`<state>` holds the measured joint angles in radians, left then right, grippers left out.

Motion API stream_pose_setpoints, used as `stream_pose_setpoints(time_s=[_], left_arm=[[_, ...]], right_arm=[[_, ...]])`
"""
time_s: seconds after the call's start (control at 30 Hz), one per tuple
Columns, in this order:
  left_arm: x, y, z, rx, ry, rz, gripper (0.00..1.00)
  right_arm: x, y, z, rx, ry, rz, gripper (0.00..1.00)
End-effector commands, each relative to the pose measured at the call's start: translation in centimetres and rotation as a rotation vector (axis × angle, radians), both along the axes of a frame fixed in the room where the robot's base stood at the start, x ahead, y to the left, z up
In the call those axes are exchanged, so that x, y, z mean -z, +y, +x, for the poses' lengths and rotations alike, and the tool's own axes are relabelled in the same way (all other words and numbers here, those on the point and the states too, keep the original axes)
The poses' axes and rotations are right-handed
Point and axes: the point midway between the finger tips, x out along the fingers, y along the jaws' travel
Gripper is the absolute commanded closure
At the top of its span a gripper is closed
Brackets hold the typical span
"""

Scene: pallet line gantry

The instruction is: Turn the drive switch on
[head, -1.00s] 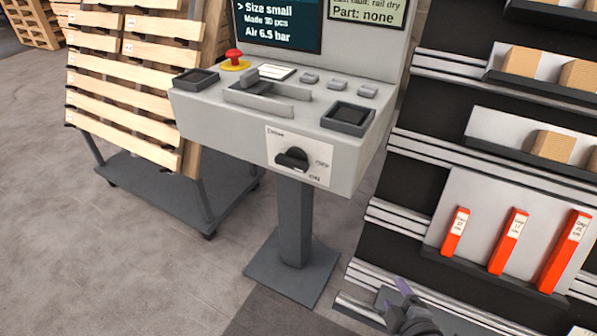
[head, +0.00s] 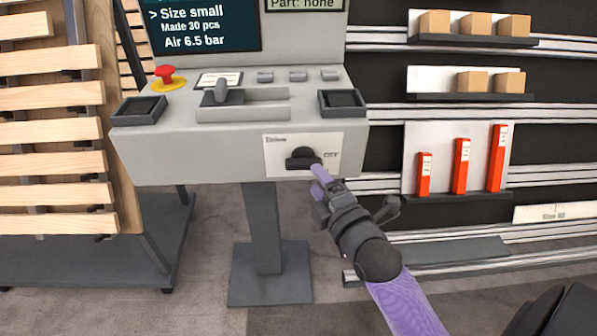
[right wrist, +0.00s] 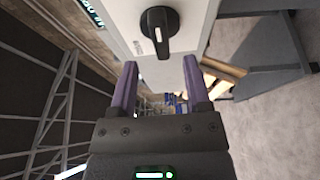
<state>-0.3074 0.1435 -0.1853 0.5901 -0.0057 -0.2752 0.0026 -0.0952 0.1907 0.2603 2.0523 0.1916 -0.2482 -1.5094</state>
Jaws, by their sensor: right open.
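The drive switch (head: 303,157) is a black rotary knob on a white label plate (head: 331,141) on the front face of the grey console. In the head view its handle lies roughly level. The knob also shows in the right wrist view (right wrist: 159,29), beyond the fingertips. My right gripper (head: 319,178), with purple fingers, is just below and right of the knob in the head view. In the right wrist view the right gripper (right wrist: 159,66) is open and empty, apart from the knob. The lower part of the label is hidden by my gripper. My left gripper is not in view.
The console (head: 190,157) stands on a grey post (head: 262,228). On top are a red emergency button (head: 165,75), a lever (head: 222,91) and two dark trays. A cart with wooden slats (head: 50,145) is at left. Shelves with boxes and red bins (head: 461,166) are at right.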

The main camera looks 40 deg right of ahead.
Motion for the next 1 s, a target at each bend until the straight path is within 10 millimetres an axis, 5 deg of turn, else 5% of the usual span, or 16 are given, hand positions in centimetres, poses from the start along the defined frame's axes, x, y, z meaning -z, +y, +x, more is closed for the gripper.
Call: stream_pose_setpoints(time_s=[0.23,0.57,0.87,1.0], left_arm=[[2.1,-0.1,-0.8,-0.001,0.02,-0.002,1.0],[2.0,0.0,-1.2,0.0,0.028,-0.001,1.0],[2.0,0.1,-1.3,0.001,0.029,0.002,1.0],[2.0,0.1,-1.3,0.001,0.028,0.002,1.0]], right_arm=[[0.4,-0.7,4.4,0.0,0.002,0.001,0.38],[0.1,-0.8,5.1,0.0,0.002,0.001,0.38],[0.1,-0.8,5.1,0.0,0.003,0.001,0.98],[0.1,-0.8,5.1,0.0,0.003,0.001,1.0]])
